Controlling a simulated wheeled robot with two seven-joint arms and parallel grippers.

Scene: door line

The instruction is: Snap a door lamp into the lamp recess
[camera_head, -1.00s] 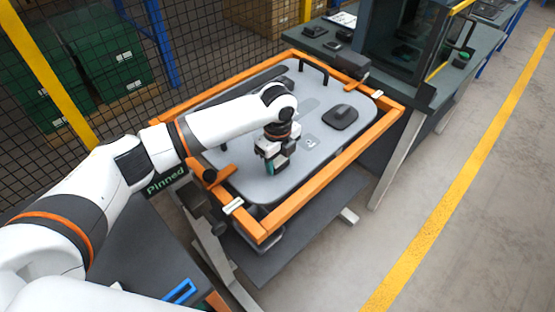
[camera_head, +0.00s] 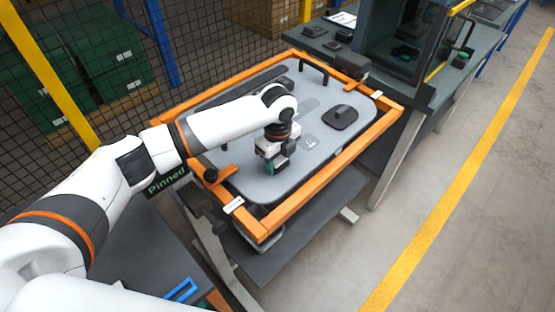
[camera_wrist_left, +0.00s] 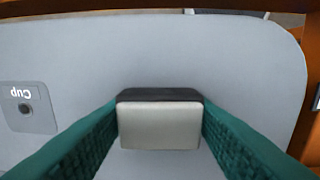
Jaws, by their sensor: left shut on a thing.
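The grey door panel (camera_head: 237,178) lies flat in an orange frame (camera_head: 330,173). It also fills most of the left wrist view (camera_wrist_left: 240,55). My left gripper (camera_head: 277,166) points down over the panel's near part. In the wrist view its green finger pads (camera_wrist_left: 160,130) are shut on the door lamp (camera_wrist_left: 160,128), a small block with a pale face and a dark far edge. The lamp is low at the panel; I cannot tell whether it touches. The lamp recess is not visible and may be hidden under the lamp. My right gripper is not in view.
A square plate marked "Cup" (camera_wrist_left: 27,107) with a dark round spot lies beside the lamp. A black raised part (camera_head: 340,117) and a dark handle (camera_head: 313,72) are on the panel. A dark workbench (camera_head: 440,120) stands right; mesh fencing (camera_head: 190,60) is behind.

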